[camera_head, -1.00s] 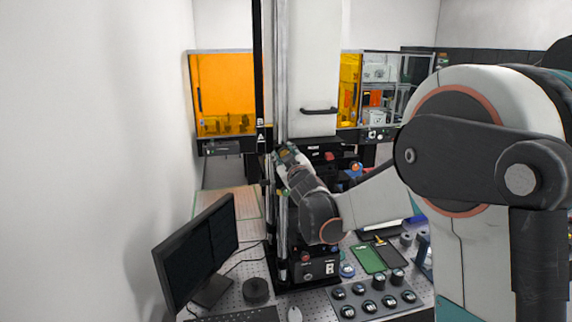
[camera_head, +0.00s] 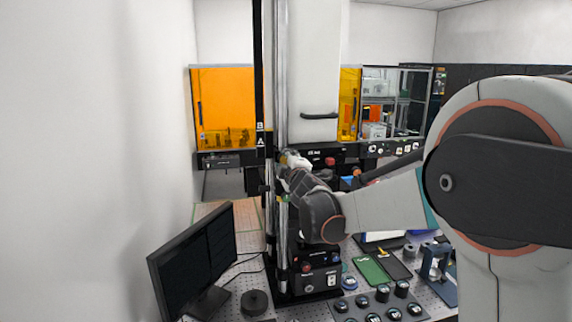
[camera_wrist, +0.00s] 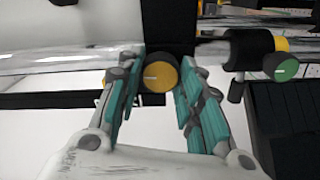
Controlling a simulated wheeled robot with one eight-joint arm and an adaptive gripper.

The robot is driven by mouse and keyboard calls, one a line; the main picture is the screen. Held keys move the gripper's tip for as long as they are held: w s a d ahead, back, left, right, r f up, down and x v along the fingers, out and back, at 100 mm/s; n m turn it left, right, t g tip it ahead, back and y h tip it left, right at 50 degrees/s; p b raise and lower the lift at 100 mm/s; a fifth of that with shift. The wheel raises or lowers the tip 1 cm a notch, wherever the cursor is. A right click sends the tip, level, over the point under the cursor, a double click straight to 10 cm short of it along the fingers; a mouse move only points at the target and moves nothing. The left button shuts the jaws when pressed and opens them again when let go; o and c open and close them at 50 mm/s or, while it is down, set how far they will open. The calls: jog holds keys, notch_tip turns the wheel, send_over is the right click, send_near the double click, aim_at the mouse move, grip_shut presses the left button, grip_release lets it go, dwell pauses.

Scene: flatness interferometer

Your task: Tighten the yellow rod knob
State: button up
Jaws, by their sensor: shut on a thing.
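The yellow knob (camera_wrist: 160,77) is round with a pale index line, and it sits at the centre of the wrist view against a black block. My gripper (camera_wrist: 160,68) has its two teal-padded fingers on either side of the knob and is shut on it. In the head view my gripper (camera_head: 287,160) is at the tall vertical rod (camera_head: 280,75) of the instrument. The yellow knob is hard to make out there behind my fingers.
A green-faced knob (camera_wrist: 286,68) sits to the right in the wrist view. Below stand a monitor (camera_head: 195,262), a black puck (camera_head: 255,301), a green board (camera_head: 371,269) and several dark round parts. An orange-windowed enclosure (camera_head: 226,105) stands behind.

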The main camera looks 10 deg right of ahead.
jog(key=shift+n, duration=0.3)
jog(key=o, duration=1.1)
jog(key=shift+c, duration=0.2)
jog(key=s, duration=1.2)
jog(key=shift+s, duration=0.1)
